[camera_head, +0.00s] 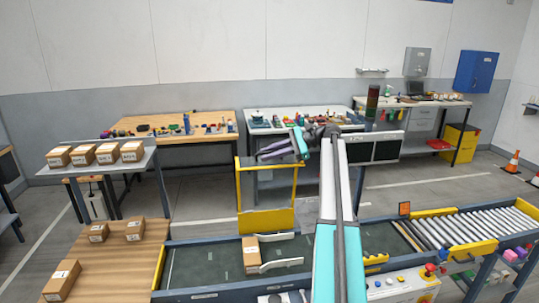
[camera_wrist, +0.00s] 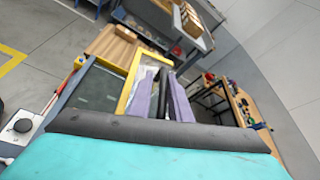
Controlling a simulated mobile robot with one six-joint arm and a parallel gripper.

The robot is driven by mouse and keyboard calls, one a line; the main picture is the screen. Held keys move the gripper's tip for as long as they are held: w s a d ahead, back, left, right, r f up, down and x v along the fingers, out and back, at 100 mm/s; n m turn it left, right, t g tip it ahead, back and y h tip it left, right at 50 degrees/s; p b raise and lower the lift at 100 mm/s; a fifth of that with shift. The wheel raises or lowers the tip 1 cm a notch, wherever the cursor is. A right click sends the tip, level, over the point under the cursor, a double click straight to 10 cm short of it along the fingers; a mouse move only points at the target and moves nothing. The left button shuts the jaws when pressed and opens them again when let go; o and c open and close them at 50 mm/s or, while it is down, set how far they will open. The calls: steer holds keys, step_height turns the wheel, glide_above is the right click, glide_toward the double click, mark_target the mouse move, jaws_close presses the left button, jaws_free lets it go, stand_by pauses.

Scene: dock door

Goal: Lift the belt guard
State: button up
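The belt guard (camera_head: 267,221) is a yellow frame around a clear panel. In the head view it stands upright at the far side of the dark conveyor belt (camera_head: 205,262). My gripper (camera_head: 264,154), with purple fingers, is at the height of the guard's top, its fingers pointing left. In the wrist view the guard's yellow frame (camera_wrist: 127,92) lies just left of and beyond the gripper (camera_wrist: 163,74). The two fingers are apart, with a gap between them. I cannot tell whether a finger touches the frame.
A carton (camera_head: 250,254) sits on the belt between white curved pieces. A wooden table (camera_head: 115,262) with boxes is at the left, and a roller conveyor (camera_head: 470,226) is at the right. Workbenches (camera_head: 165,126) stand behind. A control box with buttons (camera_head: 402,284) is at the front right.

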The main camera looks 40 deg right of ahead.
mark_target(291, 162)
steer(key=shift+s+d+r, duration=0.1)
steer(key=shift+s+d, duration=0.1)
steer(key=shift+d, duration=0.25)
steer(key=b+v, duration=0.3)
steer(key=v, duration=0.5)
steer(key=shift+s+d, duration=0.1)
steer(key=shift+s+r, duration=0.1)
steer(key=shift+r, duration=0.1)
steer(key=shift+s+d+r+p, duration=0.25)
steer(key=shift+d+p, duration=0.15)
steer(key=shift+p, duration=0.55)
steer(key=shift+s+d+r+p, duration=0.1)
steer(key=shift+s+d+p, duration=0.4)
steer(key=shift+p, duration=0.5)
steer(key=shift+d, duration=0.15)
